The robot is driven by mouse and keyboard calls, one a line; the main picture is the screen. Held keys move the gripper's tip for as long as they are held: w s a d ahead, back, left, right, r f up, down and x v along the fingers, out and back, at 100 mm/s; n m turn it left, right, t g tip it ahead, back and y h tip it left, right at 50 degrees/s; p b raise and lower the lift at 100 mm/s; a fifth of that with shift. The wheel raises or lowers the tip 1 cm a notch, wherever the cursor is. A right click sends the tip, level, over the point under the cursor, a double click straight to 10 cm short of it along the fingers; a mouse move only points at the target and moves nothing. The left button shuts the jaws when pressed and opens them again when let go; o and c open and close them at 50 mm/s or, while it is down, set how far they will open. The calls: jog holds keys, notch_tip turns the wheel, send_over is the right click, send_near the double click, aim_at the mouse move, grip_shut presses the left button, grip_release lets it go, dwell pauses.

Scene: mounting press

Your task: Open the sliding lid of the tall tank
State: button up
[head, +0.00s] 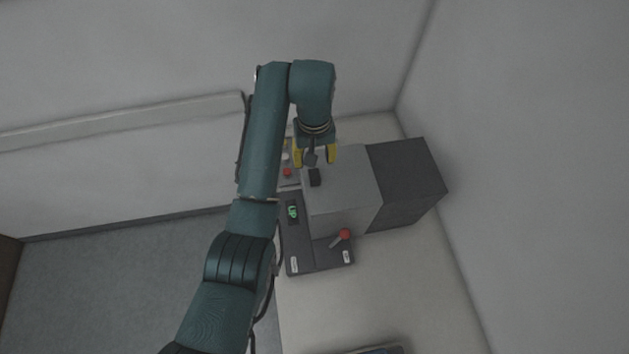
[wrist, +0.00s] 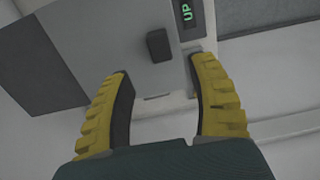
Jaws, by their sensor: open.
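A grey box-shaped machine housing (head: 345,190), which appears to be the tall tank, stands on the pale bench; its light grey top also shows in the wrist view (wrist: 105,40). A small black handle (head: 315,177) sits on this top near its left edge. In the wrist view the handle (wrist: 158,46) is just beyond the fingertips, roughly between their lines. My gripper (head: 315,157) is open, with yellow fingers apart and nothing between them; it also shows in the wrist view (wrist: 160,75). The fingers look clear of the handle; their height above the top is hard to judge.
A dark grey box section (head: 405,180) adjoins the housing on the right. A control panel with a green "UP" display (head: 292,212) and a red-knobbed lever (head: 344,235) lies left and front. A red button (head: 287,172) is near my gripper.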

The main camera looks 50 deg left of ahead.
aim_at(314, 174)
notch_tip(314, 174, down, 10)
jog(key=shift+r+p, duration=0.1)
jog(key=shift+p, duration=0.6)
grip_shut()
